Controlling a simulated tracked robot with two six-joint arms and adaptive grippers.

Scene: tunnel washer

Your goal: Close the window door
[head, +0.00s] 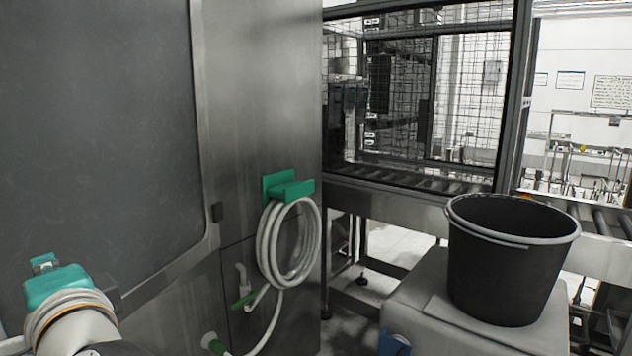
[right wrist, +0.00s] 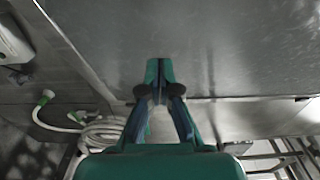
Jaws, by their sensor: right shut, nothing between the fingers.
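The window door (head: 100,130) is a large dark grey pane with a pale metal frame and a rounded lower right corner. It fills the left of the head view, against the steel housing. I cannot tell whether the door is fully shut. My right gripper (head: 43,262), with teal housing, is in front of the pane's lower part. In the right wrist view the fingers (right wrist: 158,72) are together and empty, over a grey metal surface; contact cannot be told. My left gripper is not in view.
A coiled pale hose (head: 288,242) hangs on a green holder (head: 288,188) right of the door. A black bucket (head: 510,275) stands on a grey box (head: 425,305) at right. A roller conveyor (head: 410,180) with mesh guarding lies behind.

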